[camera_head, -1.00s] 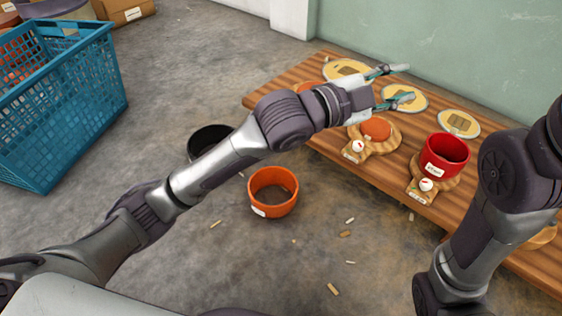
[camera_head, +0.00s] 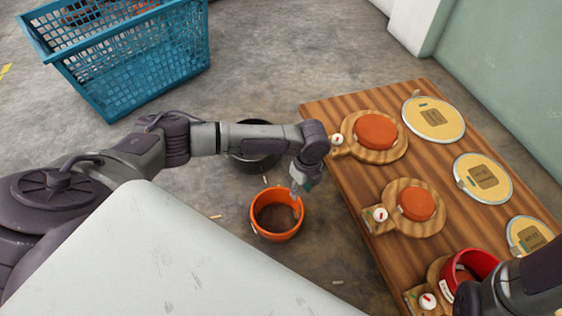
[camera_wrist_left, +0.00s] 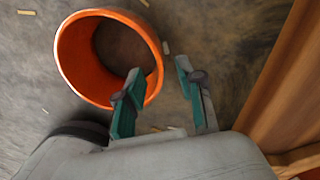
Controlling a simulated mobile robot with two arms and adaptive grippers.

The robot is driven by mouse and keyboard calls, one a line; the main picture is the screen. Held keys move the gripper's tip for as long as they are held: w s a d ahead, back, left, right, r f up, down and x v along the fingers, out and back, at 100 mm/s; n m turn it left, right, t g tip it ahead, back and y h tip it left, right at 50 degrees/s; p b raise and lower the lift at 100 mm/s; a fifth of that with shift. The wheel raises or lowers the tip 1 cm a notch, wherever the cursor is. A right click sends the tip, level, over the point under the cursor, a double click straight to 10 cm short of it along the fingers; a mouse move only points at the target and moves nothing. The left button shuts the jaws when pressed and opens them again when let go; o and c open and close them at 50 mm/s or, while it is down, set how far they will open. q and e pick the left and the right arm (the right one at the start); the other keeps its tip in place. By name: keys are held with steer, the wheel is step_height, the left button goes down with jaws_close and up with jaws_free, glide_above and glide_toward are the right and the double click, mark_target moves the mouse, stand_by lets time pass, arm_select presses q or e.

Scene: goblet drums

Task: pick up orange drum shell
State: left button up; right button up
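The orange drum shell (camera_head: 278,214) is an open ring standing on the floor in front of the table's left edge. It also shows at the upper left of the left wrist view (camera_wrist_left: 84,62). My left gripper (camera_head: 299,186) is above and beside its far right rim in the head view.
A black shell (camera_head: 254,158) stands on the floor just behind the orange one. A wooden table (camera_head: 345,105) on the right carries round boards with orange discs, a red shell (camera_head: 474,262) and several yellow discs. A blue crate (camera_head: 140,75) stands at the back left. Small wood scraps lie around.

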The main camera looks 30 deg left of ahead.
mark_target(294, 206)
arm_select(q)
step_height(294, 206, down, 6)
steer(key=b, duration=0.3)
steer(key=shift+s, duration=0.15)
steer(key=f+b, duration=0.2)
steer(key=b, duration=0.1)
steer(key=a+f+b, duration=0.1)
steer(key=f+b, duration=0.2)
steer(key=shift+s+a, duration=0.15)
steer(key=shift+s, duration=0.05)
steer(key=shift+c, duration=0.2)
jaws_close()
